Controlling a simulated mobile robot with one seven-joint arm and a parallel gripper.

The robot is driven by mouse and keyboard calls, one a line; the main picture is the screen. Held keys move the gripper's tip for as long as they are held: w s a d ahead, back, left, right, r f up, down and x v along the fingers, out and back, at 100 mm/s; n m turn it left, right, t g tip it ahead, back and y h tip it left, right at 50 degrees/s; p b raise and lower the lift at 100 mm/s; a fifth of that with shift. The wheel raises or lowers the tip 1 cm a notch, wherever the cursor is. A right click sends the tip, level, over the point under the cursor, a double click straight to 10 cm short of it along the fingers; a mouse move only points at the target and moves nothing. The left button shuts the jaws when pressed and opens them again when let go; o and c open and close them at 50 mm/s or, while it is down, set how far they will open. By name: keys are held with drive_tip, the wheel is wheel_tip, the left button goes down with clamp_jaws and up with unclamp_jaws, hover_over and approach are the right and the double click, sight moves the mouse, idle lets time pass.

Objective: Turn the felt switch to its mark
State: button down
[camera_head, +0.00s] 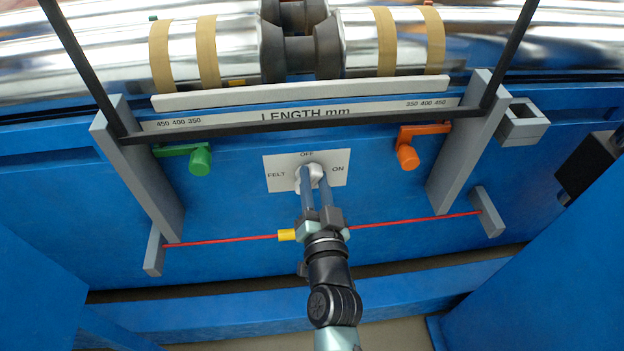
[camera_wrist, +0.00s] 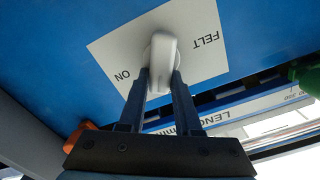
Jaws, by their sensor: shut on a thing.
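The felt switch (camera_head: 314,171) is a pale knob on a white plate (camera_head: 283,182) on the blue machine front. The plate reads FELT on the left, OFF at the top and ON on the right. My gripper (camera_head: 315,176) reaches up from below, its two dark fingers on either side of the knob. In the wrist view the knob (camera_wrist: 163,52) sits between the fingertips, which are shut on it. That view is turned over, with FELT at right and ON at left. The OFF word and part of the plate are hidden there by the fingers and knob.
A red cord (camera_head: 400,222) with a yellow piece (camera_head: 287,235) crosses below the plate, behind my gripper. A green handle (camera_head: 200,160) and an orange handle (camera_head: 407,157) stand either side. A black bar (camera_head: 250,128) and grey brackets (camera_head: 470,145) frame the area.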

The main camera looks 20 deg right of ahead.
drive_tip(key=m, duration=0.5)
drive_tip(key=shift+s+d+f+m, duration=0.1)
drive_tip(key=shift+d+f+m, duration=0.2)
drive_tip(key=shift+f+m, duration=0.1)
drive_tip(key=m, duration=0.6)
drive_tip(key=shift+d+f, duration=0.1)
drive_tip(key=shift+f, duration=0.3)
drive_tip(key=shift+m, duration=0.3)
drive_tip(key=c, duration=0.6)
unclamp_jaws()
drive_tip(key=shift+s, duration=0.15)
drive_tip(key=b+v, duration=0.2)
drive_tip(key=v, duration=1)
drive_tip(key=shift+s, duration=0.4)
drive_tip(key=shift+r, duration=0.1)
